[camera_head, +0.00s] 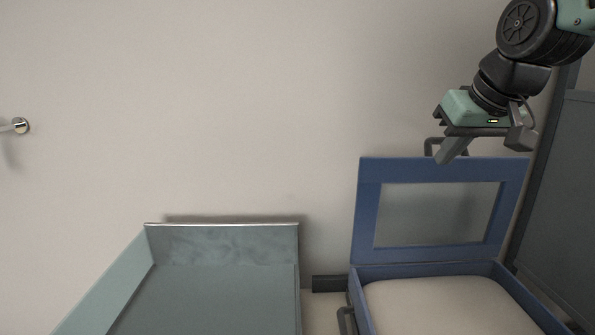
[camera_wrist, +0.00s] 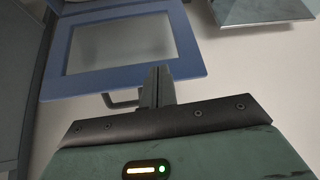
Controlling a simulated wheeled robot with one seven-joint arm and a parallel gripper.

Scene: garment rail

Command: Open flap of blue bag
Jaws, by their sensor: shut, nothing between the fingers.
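The blue bag (camera_head: 430,270) stands at the lower right of the head view, with a pale inside. Its flap (camera_head: 369,210), a blue frame around a see-through panel, stands upright at the back, raised off the bag's mouth. The flap also shows in the wrist view (camera_wrist: 120,82). A dark handle (camera_head: 430,146) sits at the flap's top edge, and shows in the wrist view (camera_wrist: 124,102). My gripper (camera_head: 446,158) is shut and empty, just above the flap's top edge by the handle. Whether the fingers touch the handle I cannot tell.
A grey-green open bin (camera_head: 222,244) stands left of the bag. A dark panel (camera_head: 560,190) rises close on the right. A metal wall peg (camera_head: 20,126) is at the far left. The wall area left of my gripper is clear.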

